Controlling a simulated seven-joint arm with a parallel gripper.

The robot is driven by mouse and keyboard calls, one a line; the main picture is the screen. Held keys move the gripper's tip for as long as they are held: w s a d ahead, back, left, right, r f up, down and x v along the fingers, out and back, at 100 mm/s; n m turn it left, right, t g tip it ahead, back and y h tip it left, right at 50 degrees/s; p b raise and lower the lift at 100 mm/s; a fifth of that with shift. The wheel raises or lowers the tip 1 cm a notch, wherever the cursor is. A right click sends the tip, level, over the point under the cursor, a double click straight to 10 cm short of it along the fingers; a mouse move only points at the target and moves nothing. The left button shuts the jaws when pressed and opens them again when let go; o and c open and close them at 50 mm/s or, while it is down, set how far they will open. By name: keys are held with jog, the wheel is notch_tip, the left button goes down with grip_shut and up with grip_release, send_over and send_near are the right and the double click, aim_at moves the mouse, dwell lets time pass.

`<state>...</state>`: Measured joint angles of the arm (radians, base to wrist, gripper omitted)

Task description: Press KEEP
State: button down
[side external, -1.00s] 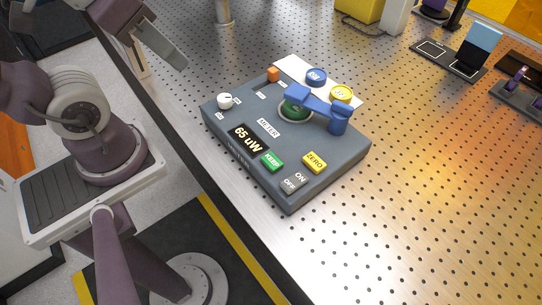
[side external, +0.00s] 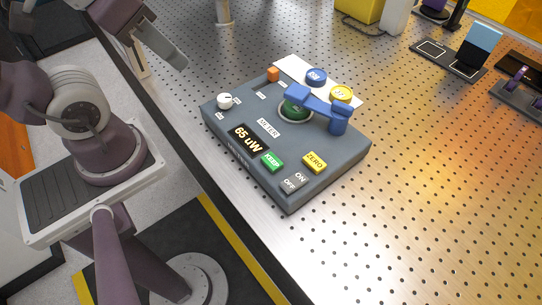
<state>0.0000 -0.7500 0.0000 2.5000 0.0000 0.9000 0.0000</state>
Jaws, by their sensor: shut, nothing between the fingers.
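The grey meter box (side external: 225,125) sits on the perforated metal table. Its green KEEP button (side external: 272,162) is on the front part of the top, just right of the display (side external: 248,138), which reads 65 uW. My gripper (side external: 176,58) is at the upper left, shut and empty, up and to the left of the box. It is well apart from the KEEP button, and nothing touches that button.
The yellow ZERO button (side external: 315,162) and the ON/OFF switch (side external: 294,181) are close to KEEP. A blue arm (side external: 322,105) reaches over a round green part (side external: 294,108). A white knob (side external: 225,101) stands at the box's left.

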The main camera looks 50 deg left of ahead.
jog(key=m+g+y, duration=0.7)
jog(key=y, duration=0.2)
send_over(277, 163)
notch_tip(277, 163, down, 3)
jog(key=shift+f+g, duration=0.2)
jog(key=shift+g, duration=0.1)
jog(key=shift+f, duration=4.4)
jog(key=shift+f, duration=0.1)
jog(key=shift+f, duration=0.3)
